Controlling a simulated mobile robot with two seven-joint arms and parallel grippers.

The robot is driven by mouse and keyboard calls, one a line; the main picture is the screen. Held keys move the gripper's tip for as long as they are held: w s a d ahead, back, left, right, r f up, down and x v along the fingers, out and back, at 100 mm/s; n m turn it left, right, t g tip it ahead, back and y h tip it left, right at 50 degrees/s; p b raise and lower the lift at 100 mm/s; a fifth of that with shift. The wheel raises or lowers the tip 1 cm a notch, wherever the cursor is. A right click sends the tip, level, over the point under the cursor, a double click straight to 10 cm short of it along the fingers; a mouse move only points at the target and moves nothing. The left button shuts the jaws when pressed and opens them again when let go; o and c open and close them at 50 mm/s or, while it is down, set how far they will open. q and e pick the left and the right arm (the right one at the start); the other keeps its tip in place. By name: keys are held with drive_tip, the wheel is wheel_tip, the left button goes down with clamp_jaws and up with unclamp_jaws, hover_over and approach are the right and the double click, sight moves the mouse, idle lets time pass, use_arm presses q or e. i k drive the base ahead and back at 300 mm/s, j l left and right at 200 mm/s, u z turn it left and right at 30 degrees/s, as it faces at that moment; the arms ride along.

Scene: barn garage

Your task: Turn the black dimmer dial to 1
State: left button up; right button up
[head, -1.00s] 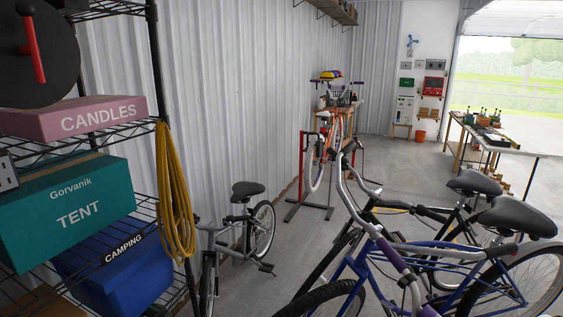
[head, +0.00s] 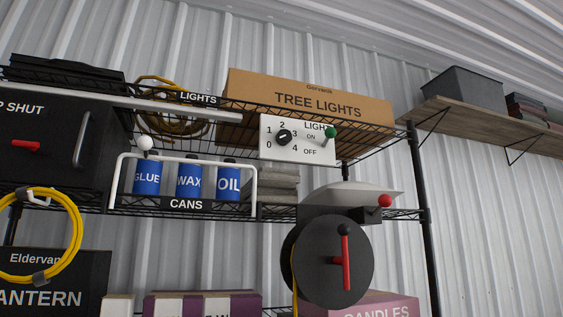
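The black dimmer dial (head: 284,138) is on a white panel (head: 266,150) fixed to the front of the upper wire shelf, right of centre in the head view. The numbers 0 to 4 are printed around it, with 1 on its left side. A small pale mark shows on the dial, but it is too small to tell surely which number it points to. A green-knobbed switch lever (head: 331,133) stands right of the dial, beside the words ON and OFF. Neither of my grippers is in view.
A TREE LIGHTS box (head: 310,98) sits above the panel. A CANS rack (head: 186,205) with blue cans is below left. A black reel with a red handle (head: 345,262) and a red-knobbed lever (head: 384,201) are below right. A dark cabinet (head: 45,155) is at left.

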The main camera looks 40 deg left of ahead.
sight(284, 136)
drive_tip(key=u, duration=1.05)
drive_tip(key=k+j+u, duration=0.2)
drive_tip(key=j, duration=0.2)
drive_tip(key=i, duration=0.05)
